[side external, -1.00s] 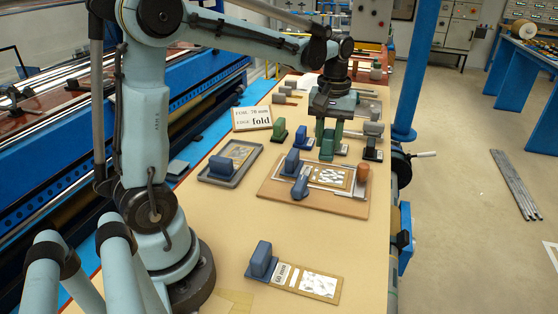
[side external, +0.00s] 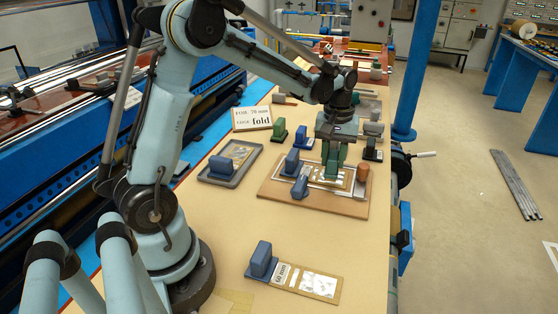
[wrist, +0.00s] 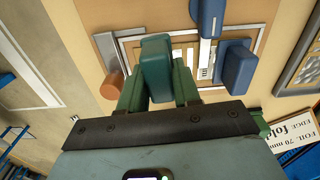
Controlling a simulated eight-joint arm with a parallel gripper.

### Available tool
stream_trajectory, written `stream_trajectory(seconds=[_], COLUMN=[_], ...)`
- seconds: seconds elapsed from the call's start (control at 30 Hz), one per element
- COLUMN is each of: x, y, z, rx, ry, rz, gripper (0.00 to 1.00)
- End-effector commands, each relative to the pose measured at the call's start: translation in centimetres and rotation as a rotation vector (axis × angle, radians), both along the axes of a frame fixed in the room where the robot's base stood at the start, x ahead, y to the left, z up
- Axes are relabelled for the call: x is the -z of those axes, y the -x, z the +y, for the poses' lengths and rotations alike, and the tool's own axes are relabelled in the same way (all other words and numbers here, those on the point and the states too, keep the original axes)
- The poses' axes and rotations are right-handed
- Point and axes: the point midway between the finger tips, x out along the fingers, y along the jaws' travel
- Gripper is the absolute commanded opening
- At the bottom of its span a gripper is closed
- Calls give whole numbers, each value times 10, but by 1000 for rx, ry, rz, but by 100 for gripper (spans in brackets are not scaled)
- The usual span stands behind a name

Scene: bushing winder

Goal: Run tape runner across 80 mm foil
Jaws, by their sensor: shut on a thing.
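My gripper (side external: 334,150) is shut on a green block (wrist: 155,68), probably the tape runner. In the side view the block (side external: 331,171) is upright over the patterned foil card (side external: 319,178) in the metal frame on the wooden board (side external: 312,203). I cannot tell whether the block touches the card. In the wrist view the block and fingers hide part of the card (wrist: 183,58). A blue block (side external: 291,161) and a smaller blue piece (side external: 300,187) are at the frame's left side. An orange-brown cylinder (side external: 362,173) stands at its right end.
A sign (side external: 252,118) reads "FOIL 70 mm EDGE fold". A grey tray (side external: 222,181) holds another card and a blue block. A labelled card (side external: 318,284) with a blue block (side external: 262,258) lies in front. More blocks and tools stand behind. The bench between is clear.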

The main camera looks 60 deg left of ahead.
Motion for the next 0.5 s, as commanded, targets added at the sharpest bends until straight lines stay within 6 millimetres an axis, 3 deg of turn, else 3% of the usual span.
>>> stream_trajectory(seconds=[0.27, 0.33, 0.5], x=[32, 30, 32], y=[0, -6, -17], z=[0, 6, 17], rx=[0, -2, -2], ry=[0, -1, 0], rz=[0, -1, 0], gripper=[8, 3, 3])
